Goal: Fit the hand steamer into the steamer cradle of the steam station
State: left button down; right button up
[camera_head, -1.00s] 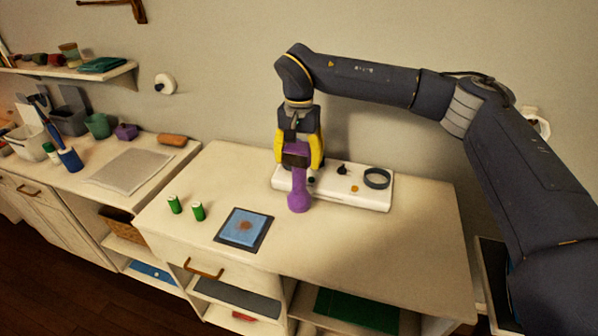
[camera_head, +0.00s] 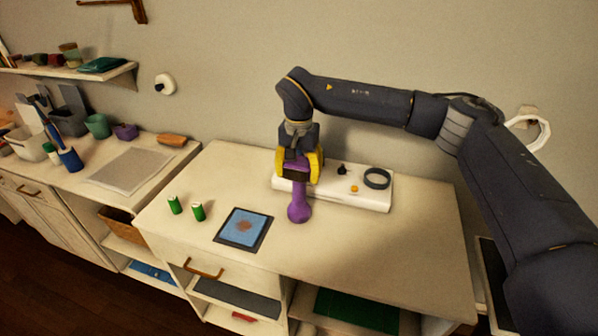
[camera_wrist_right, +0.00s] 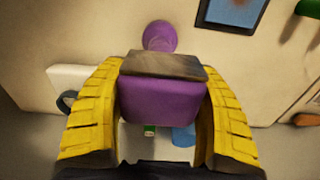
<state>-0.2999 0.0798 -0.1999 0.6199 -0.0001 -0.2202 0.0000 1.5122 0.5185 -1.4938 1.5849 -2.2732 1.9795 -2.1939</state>
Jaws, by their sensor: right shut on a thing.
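The purple hand steamer (camera_head: 299,207) is held in my right gripper (camera_head: 299,178), its rounded end pointing toward the table's front. In the right wrist view, the yellow fingers of my right gripper (camera_wrist_right: 160,105) are shut on both sides of the purple steamer (camera_wrist_right: 160,103), with a dark brown block across it. The white steam station (camera_head: 345,195) lies behind the steamer, with a dark ring (camera_head: 377,178) at its right end. My gripper covers the station's left part. I cannot tell which part is the cradle, or whether the steamer touches the station. My left gripper is not in view.
A blue-screened tablet-like panel (camera_head: 243,229) lies in front, with two green cylinders (camera_head: 186,208) to its left. The table's right side is clear. A side counter with cups and a grey mat (camera_head: 131,167) stands at the left. The wall is close behind the station.

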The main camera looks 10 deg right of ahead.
jog(key=o, duration=1.6)
jog(key=shift+c, duration=0.2)
notch_tip(320, 180, up, 11)
jog(key=shift+o, duration=0.4)
jog(key=shift+r, duration=0.6)
